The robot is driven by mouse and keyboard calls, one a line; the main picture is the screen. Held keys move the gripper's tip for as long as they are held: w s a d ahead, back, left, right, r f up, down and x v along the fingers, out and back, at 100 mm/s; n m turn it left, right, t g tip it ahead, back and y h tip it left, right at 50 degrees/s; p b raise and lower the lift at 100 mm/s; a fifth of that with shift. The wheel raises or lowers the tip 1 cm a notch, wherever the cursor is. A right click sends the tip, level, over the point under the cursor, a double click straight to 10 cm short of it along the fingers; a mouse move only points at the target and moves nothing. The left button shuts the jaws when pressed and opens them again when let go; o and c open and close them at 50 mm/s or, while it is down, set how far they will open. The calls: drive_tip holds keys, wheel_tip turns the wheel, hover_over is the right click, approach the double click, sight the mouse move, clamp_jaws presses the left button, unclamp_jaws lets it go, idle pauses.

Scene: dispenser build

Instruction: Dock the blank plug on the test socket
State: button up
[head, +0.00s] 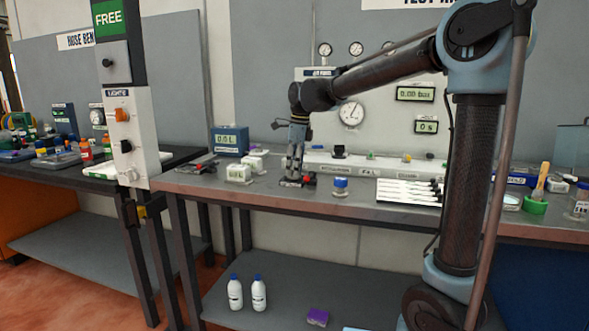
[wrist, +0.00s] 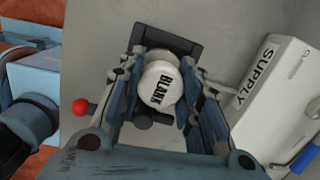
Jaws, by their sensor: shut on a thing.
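The blank plug, a round white piece marked BLANK (wrist: 160,86), sits between the two fingers of my gripper (wrist: 158,98) in the wrist view. My gripper is shut on it. In the head view my gripper (head: 294,180) points straight down, low over the bench; the plug cannot be made out there. A dark square fixture (wrist: 170,45) shows behind and below the plug, with a red ball knob (wrist: 80,106) to the left. I cannot tell whether this fixture is the test socket, nor whether the plug touches it.
A white box marked SUPPLY (wrist: 275,85) stands close on the right in the wrist view. Small white blocks (head: 238,174) stand left of my gripper. A blue-topped jar (head: 340,187) and a white rack (head: 400,192) stand right. A gauge panel (head: 380,115) stands behind.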

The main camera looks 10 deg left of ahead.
drive_tip(key=shift+f, duration=0.55)
idle(0.8)
drive_tip(key=o, duration=0.8)
drive_tip(key=shift+d+r, duration=0.25)
drive_tip(key=shift+r, duration=1.55)
drive_tip(key=shift+d+r, duration=0.2)
drive_tip(key=shift+r, duration=1.65)
drive_tip(key=shift+d+r, duration=0.25)
drive_tip(key=shift+r, duration=1.55)
